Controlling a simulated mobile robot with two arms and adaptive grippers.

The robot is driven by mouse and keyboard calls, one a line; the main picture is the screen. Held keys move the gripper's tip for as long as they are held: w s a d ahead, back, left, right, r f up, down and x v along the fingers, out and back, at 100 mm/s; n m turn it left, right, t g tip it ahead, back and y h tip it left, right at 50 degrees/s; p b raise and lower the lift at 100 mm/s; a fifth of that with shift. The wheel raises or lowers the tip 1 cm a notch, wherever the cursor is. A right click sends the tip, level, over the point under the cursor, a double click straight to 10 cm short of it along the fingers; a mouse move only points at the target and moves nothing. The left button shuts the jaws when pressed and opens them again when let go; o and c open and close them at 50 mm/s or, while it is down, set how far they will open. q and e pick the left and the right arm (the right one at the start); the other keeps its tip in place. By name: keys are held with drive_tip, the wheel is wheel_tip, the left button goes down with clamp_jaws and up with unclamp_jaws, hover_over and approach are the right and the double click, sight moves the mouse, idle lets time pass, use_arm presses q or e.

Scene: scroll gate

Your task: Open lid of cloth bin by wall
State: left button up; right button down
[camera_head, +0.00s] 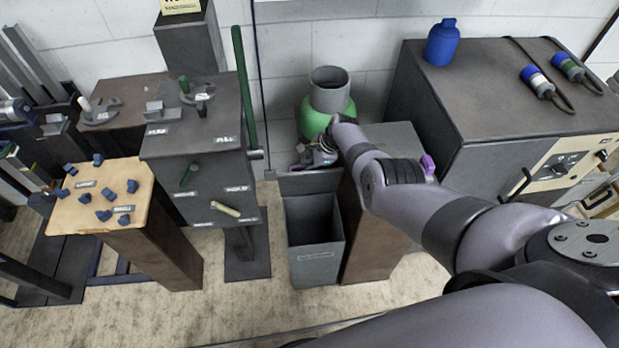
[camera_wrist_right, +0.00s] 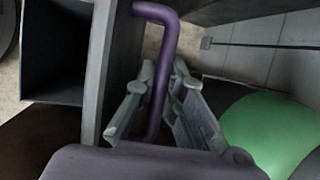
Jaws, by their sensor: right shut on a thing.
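The cloth bin (camera_head: 316,262) is a tall grey box with a label, standing on the floor by the wall. Its top is uncovered, and the dark inside (camera_wrist_right: 55,55) shows in the wrist view. The grey lid (camera_head: 308,183) stands raised along the bin's back edge; it is the upright panel (camera_wrist_right: 104,60) in the wrist view. A purple bar handle (camera_wrist_right: 163,55) is fixed to the lid. My right gripper (camera_wrist_right: 158,112) is shut on this handle, its fingers on either side. In the head view the right gripper (camera_head: 316,155) is small, just behind the lid. My left gripper is out of view.
A green tank (camera_head: 312,118) with a grey collar stands close behind my right gripper. A brown-sided cabinet (camera_head: 385,245) stands right of the bin, beneath my right arm. A dark post base (camera_head: 248,255) stands left. Floor in front of the bin is clear.

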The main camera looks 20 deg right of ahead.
drive_tip(key=shift+w+d+b, duration=0.3)
drive_tip(key=shift+w+b, duration=0.1)
drive_tip(key=shift+w, duration=0.5)
drive_tip(key=c, duration=2)
unclamp_jaws()
drive_tip(key=shift+o, duration=0.4)
drive_tip(key=v, duration=1.2)
drive_tip(key=shift+s, duration=0.1)
